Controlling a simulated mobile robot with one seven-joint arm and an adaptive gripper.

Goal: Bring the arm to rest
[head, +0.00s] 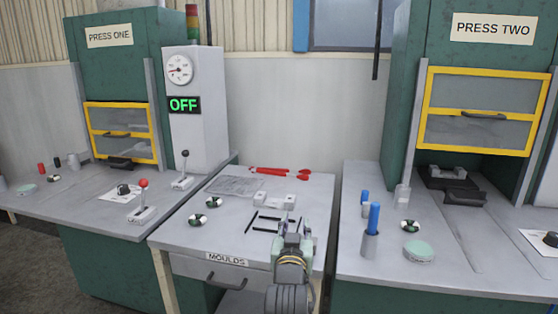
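My arm reaches in from the bottom of the head view over the front right of the middle table (180,238), the one labelled MOULDS. My gripper (293,226) is seen from behind, above the tabletop near black corner marks (262,217). Its fingertips are mostly hidden by its own body, so I cannot tell whether it is open or shut. No held object shows. Two small pale blocks (262,196) lie just beyond the gripper.
A blue-topped cylinder (373,220) stands on the right bench.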

